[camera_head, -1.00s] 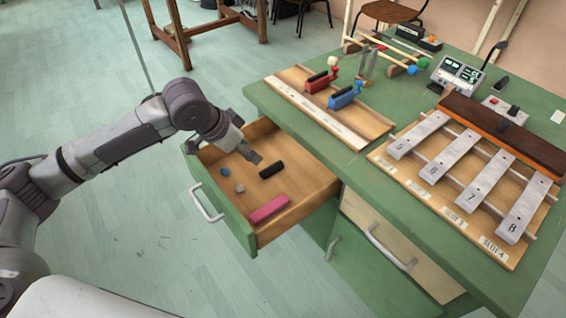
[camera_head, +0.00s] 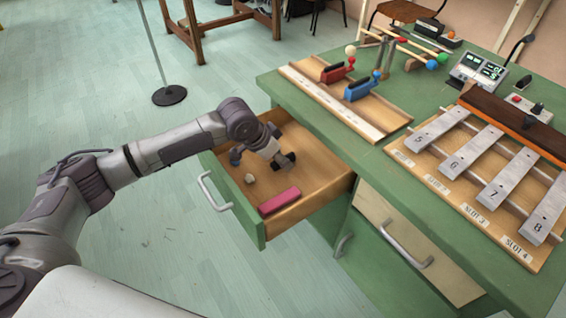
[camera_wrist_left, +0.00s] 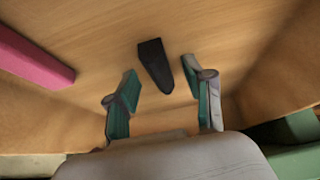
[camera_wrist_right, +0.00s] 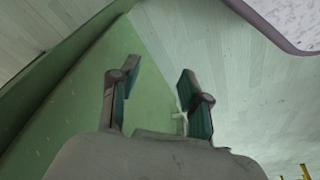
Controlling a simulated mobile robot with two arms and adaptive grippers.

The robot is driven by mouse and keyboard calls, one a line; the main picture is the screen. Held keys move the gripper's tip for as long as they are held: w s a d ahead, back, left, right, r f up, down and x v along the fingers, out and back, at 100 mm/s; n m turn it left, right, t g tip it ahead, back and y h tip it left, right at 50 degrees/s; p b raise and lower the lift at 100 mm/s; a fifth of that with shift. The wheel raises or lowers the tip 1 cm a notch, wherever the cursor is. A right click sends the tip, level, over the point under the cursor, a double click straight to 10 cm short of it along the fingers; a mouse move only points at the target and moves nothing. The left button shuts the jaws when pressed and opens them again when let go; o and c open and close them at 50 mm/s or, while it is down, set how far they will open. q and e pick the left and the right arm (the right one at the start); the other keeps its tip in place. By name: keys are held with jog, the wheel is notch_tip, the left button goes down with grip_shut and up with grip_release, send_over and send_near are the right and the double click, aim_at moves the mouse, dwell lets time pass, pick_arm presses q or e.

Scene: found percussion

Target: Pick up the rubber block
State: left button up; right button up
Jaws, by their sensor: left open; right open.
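A black block (camera_wrist_left: 155,65) lies on the wooden bottom of the open drawer (camera_head: 247,229). A pink block (camera_head: 279,202) lies near the drawer front. It also shows in the left wrist view (camera_wrist_left: 32,58). My right gripper (camera_wrist_right: 158,78) is open and empty beside a green surface, away from the drawer.
A small pale lump (camera_head: 249,179) lies in the drawer. The drawer walls stand close around my left gripper. On the green desk are a wooden tray with a red clamp (camera_head: 337,71) and a blue clamp (camera_head: 361,88), and numbered metal bars (camera_head: 478,155).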

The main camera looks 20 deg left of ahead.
pick_arm(q)
jog(key=shift+f, duration=0.1)
grip_shut()
jog(key=shift+w, duration=0.1)
dwell(0.3)
